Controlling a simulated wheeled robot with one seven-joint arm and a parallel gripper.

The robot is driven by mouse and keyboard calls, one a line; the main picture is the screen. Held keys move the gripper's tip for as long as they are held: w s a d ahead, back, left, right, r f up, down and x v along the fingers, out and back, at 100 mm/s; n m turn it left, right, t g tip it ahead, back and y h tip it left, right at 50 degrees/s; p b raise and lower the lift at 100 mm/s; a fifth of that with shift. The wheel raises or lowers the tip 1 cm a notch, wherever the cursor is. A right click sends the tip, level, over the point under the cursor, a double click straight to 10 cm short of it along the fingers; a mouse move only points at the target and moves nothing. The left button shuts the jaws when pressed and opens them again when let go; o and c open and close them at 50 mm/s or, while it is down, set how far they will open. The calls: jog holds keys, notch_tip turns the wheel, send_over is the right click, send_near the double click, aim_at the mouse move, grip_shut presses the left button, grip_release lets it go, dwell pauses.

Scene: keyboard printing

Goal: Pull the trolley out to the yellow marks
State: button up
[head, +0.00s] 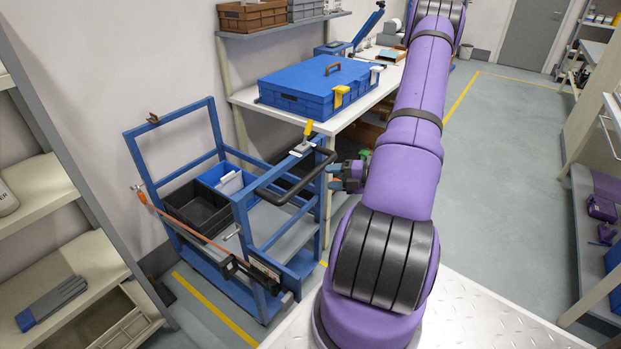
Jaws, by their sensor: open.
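The trolley (207,263) is a blue metal frame at the left, beside the white bench. Its black handle (290,186) is a bent bar on the side facing me. The trolley carries a black crate (194,208) and a blue crate (221,176). A yellow floor mark (215,310) runs along the near left of the trolley, and a small bit of yellow shows by its right leg. My gripper (336,178) is open and empty, just right of the handle and pointing left. My arm hides part of the bench and floor.
The white bench (364,107) holds a large blue lidded box (322,84) close behind the trolley. Grey shelving (62,225) stands at the left. The grey floor (500,170) to the right is clear. Shelves with purple items line the right edge.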

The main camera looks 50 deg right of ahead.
aim_at(314, 178)
jog(key=x, duration=0.7)
jog(key=shift+w+a, duration=0.15)
jog(key=shift+w, duration=0.05)
grip_shut()
